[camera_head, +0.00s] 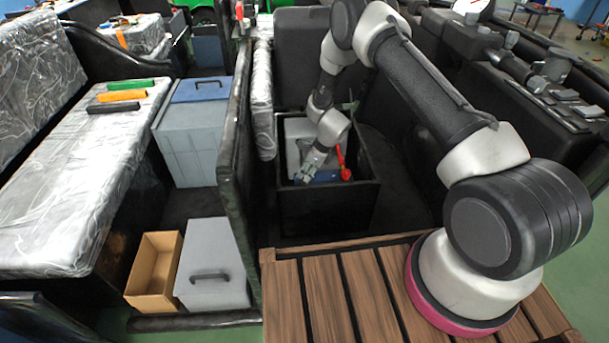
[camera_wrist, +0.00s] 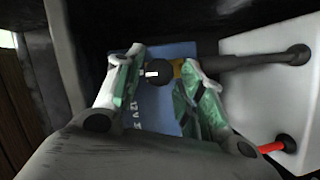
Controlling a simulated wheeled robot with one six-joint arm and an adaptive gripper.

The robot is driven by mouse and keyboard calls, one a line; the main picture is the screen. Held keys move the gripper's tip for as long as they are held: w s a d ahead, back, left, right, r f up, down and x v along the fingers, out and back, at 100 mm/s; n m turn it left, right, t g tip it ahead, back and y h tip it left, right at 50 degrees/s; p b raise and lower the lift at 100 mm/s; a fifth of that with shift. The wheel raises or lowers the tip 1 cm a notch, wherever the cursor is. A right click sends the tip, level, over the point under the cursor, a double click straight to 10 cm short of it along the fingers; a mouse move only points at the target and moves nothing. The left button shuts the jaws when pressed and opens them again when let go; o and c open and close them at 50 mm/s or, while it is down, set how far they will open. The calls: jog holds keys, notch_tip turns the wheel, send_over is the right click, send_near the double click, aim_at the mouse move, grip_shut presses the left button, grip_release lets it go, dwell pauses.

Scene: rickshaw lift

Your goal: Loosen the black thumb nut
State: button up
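The black thumb nut (camera_wrist: 158,75) is a small dark round knob with a white mark, in the upper middle of the wrist view. It sits over a blue battery-like block (camera_wrist: 152,108), beside a brass-coloured piece (camera_wrist: 178,68) where a thick black cable (camera_wrist: 240,61) ends. My gripper (camera_wrist: 161,70) is open, with its green-padded fingers on either side of the nut. I cannot tell whether the right finger touches it. In the head view my gripper (camera_head: 305,177) reaches down into a black compartment (camera_head: 330,215); the nut is not discernible there.
A white box (camera_wrist: 265,95) stands right of the blue block, with the cable's dark end and a red lead on it. The red lead (camera_head: 344,165) also shows in the head view. The compartment's dark walls stand close around my gripper. A slatted wooden deck (camera_head: 325,295) lies in front.

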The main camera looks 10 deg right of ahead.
jog(key=shift+x, duration=1.3)
jog(key=shift+c, duration=0.3)
jog(key=c, duration=0.7)
